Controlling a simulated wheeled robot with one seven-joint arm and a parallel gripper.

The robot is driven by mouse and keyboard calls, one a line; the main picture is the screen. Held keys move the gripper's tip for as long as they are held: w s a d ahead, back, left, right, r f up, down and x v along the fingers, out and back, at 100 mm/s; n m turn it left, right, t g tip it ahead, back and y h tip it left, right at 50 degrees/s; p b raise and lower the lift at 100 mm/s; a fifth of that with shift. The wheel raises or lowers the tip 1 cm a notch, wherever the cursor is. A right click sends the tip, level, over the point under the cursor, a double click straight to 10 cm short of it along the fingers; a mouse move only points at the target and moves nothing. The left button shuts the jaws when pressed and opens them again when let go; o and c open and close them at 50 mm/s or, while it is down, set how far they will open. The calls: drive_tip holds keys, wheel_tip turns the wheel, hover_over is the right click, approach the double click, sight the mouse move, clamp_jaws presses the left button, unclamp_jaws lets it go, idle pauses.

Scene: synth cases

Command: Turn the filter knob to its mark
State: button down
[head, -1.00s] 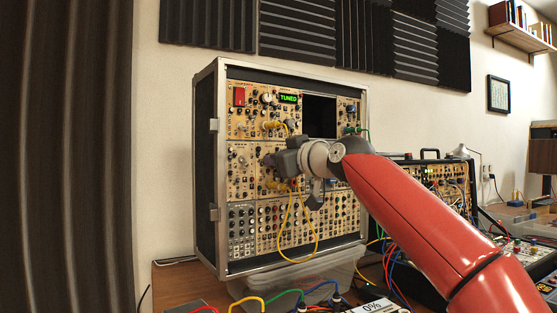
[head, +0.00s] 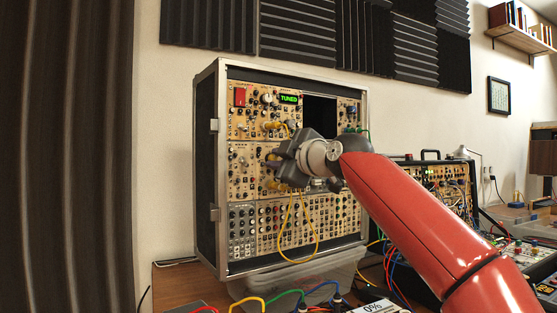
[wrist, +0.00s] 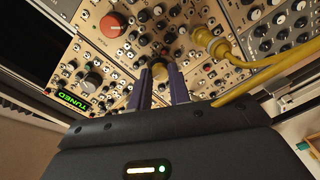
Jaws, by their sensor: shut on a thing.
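My gripper (head: 271,163) is at the middle row of the modular synth case (head: 210,150), its fingers against the panel. In the wrist view my gripper (wrist: 160,80) has its two fingers shut on either side of a small knob, which I take for the filter knob (wrist: 160,70). Only the knob's top part shows between the fingertips. Its mark and pointer are too small to make out. In the head view the knob is hidden behind the gripper.
A yellow cable (wrist: 236,62) plugs into the panel close beside the fingers and hangs below them in the head view (head: 281,240). A large red knob (wrist: 112,26) and several small knobs crowd around. A green display (head: 289,99) reads TUNED.

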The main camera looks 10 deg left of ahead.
drive_tip(key=shift+n, duration=0.4)
drive_tip(key=c, duration=1.3)
unclamp_jaws()
drive_tip(key=shift+s+d, duration=0.1)
drive_tip(key=b+v, duration=0.4)
drive_tip(key=v, duration=0.3)
drive_tip(key=shift+s+b, duration=0.25)
drive_tip(key=shift+b, duration=0.15)
drive_tip(key=shift+d, duration=0.2)
